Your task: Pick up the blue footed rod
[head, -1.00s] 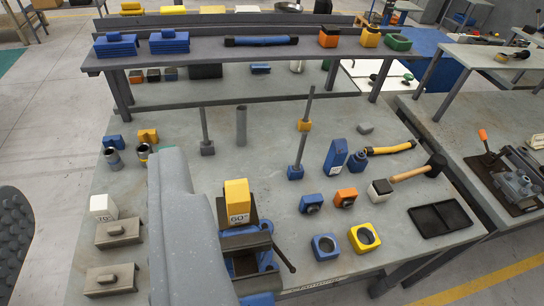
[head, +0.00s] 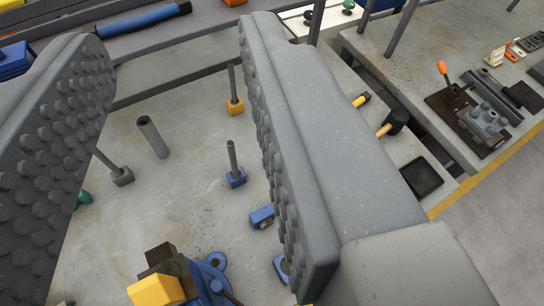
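The blue footed rod (head: 235,171) stands upright on the workbench, a thin grey rod on a small blue block foot. It shows in the gap between my two fingers, nearer the right finger, and neither finger appears to touch it. My gripper (head: 174,60) is open wide and empty, its studded grey pads facing each other. A yellow-footed rod (head: 235,104) stands behind the blue one. A grey-footed rod (head: 121,175) stands to the left, close to the left finger. The right finger hides part of the bench to the right.
A grey tube (head: 153,138) stands between the rods. A blue block (head: 262,217) lies just in front of the blue foot. A blue vise-like device with a yellow block (head: 156,291) is at the bottom. A shelf with a blue roll (head: 145,20) runs behind. A black tray (head: 421,177) lies right.

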